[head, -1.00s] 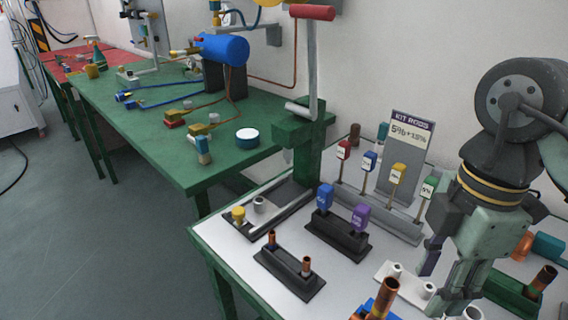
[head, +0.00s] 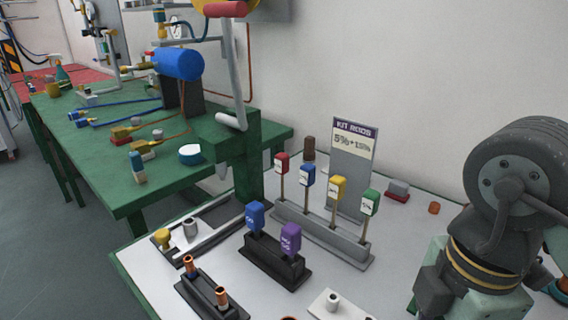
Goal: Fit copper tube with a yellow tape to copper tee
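Two short copper pieces stand upright in a black holder (head: 208,300) at the front of the white-topped table: one at the left (head: 190,266) and one at the right (head: 222,297). I see no yellow tape on either, and I cannot make out a copper tee. My gripper (head: 466,290) is at the right, over the right part of the table. Its body shows, but its fingers are cut off by the bottom edge, so I cannot tell whether it is open or what it holds.
A grey rack (head: 320,235) holds several colored tagged rods before the "KIT RODS" sign (head: 353,165). A black stand (head: 272,264) carries a blue and a purple tag. A white block (head: 338,305) is at the front. A green bench (head: 120,190) stands at the left.

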